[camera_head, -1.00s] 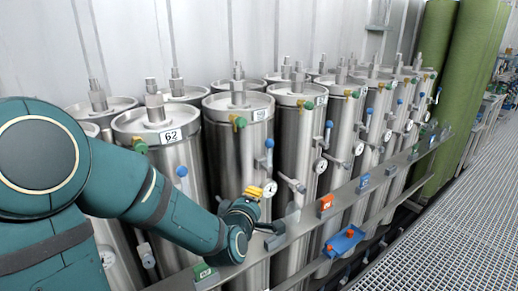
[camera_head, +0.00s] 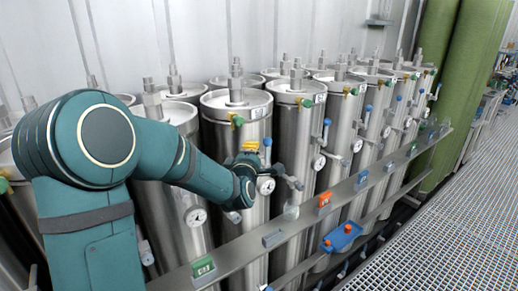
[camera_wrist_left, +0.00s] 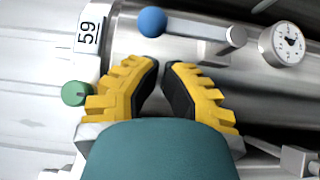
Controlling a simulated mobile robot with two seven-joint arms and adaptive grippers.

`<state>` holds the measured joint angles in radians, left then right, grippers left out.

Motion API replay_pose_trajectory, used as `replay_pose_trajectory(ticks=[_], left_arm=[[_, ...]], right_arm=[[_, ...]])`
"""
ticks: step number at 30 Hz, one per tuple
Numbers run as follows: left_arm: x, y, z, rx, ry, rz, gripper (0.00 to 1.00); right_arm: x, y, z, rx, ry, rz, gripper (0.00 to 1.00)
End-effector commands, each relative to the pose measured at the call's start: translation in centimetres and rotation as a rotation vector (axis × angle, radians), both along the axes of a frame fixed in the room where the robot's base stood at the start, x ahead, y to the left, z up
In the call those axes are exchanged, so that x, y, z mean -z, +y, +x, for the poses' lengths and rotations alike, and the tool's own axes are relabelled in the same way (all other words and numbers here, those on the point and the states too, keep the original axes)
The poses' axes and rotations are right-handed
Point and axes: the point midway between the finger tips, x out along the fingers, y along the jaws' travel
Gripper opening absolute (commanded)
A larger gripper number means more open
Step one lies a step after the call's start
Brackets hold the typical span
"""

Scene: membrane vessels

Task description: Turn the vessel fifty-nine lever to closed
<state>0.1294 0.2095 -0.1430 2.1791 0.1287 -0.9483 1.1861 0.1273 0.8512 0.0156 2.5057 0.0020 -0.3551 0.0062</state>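Vessel fifty-nine (camera_head: 230,106) is a steel cylinder whose "59" label (camera_wrist_left: 88,28) reads clearly in the wrist view. Its lever has a blue knob (camera_wrist_left: 152,21), also visible in the head view (camera_head: 267,142). In the sideways wrist view a metal stem runs from the knob toward a valve; in the head view the knob is on top. My left gripper (camera_wrist_left: 161,66) has yellow ridged fingers with a narrow gap between its dark tips, and nothing is between them. The knob lies just beyond the tips, apparently apart. In the head view this gripper (camera_head: 249,150) is beside the lever. My right gripper is not in view.
A green knob (camera_wrist_left: 76,94) and a pressure gauge (camera_wrist_left: 288,43) sit near the fingers. More vessels stand close on both sides. A metal rail (camera_head: 335,205) with coloured tags crosses in front. A blue tray (camera_head: 342,237) sits lower right; the grated walkway (camera_head: 450,220) is clear.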

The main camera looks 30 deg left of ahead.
Motion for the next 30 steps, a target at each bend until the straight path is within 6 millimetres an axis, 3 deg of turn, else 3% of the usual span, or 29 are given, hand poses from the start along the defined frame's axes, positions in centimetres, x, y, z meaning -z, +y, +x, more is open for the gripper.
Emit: replay_pose_trajectory(ticks=[7, 20, 30], left_arm=[[0.0, -0.8, 1.9, 0.000, 0.000, 0.000, 0.00], [-0.1, -0.9, 2.0, -0.001, 0.002, 0.001, 0.00], [-0.5, -1.1, 2.5, 0.000, 0.068, 0.028, 0.00]], right_arm=[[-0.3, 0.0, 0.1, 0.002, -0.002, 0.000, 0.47], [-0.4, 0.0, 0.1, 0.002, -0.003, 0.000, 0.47], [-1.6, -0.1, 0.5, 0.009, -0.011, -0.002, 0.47]])
